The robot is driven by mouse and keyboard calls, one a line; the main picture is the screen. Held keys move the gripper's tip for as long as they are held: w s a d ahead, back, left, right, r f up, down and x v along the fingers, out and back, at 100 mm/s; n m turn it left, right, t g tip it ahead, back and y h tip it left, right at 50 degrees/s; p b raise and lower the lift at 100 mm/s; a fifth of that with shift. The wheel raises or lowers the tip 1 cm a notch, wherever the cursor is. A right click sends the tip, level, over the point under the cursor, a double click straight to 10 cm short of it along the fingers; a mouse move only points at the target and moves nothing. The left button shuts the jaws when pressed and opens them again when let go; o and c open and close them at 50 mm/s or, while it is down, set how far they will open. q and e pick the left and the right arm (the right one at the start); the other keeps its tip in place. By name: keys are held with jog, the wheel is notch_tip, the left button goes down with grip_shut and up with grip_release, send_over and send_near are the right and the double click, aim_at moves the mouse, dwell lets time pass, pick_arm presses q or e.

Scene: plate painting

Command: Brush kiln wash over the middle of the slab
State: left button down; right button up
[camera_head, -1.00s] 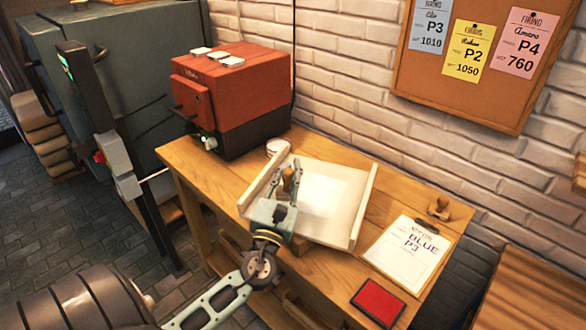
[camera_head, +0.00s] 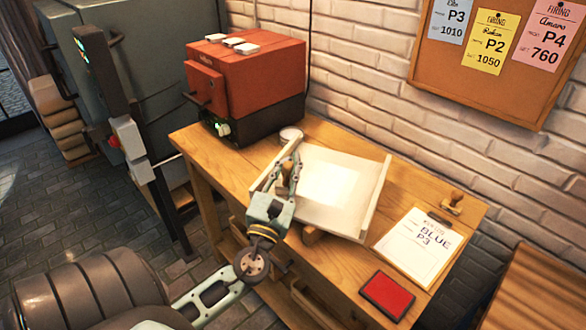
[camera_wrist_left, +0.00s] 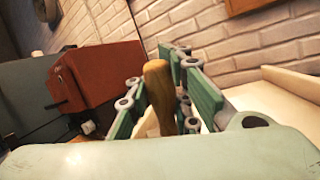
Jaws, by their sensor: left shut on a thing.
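The pale slab (camera_head: 335,182) lies on the wooden bench between two raised side rails; a whiter patch shows over its middle. My left gripper (camera_head: 288,180) is at the slab's left side, over the left rail. It is shut on a wooden-handled tool, likely the brush (camera_head: 295,165). In the left wrist view the wooden handle (camera_wrist_left: 160,95) stands upright between the green fingers. The brush's bristles are hidden, so I cannot tell whether they touch the slab. A small round pot (camera_head: 291,134) stands behind the slab's left corner. My right gripper is not in view.
A red kiln (camera_head: 245,85) stands at the bench's left end. A clipboard (camera_head: 418,247), a wooden stamp (camera_head: 453,203) and a red pad (camera_head: 387,295) lie to the right of the slab. A brick wall (camera_head: 400,120) closes the back.

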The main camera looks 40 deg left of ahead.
pick_arm(q)
jog(key=w+a+b, duration=0.1)
jog(key=w+a, duration=0.2)
jog(key=w, duration=1.3)
jog(key=shift+w+b, duration=0.25)
jog(key=shift+b, duration=0.15)
dwell(0.8)
notch_tip(320, 180, up, 6)
jog(key=p, duration=0.5)
jog(key=shift+p, duration=0.4)
jog(key=shift+r, duration=0.15)
notch_tip(320, 180, up, 3)
jog(key=p, duration=0.3)
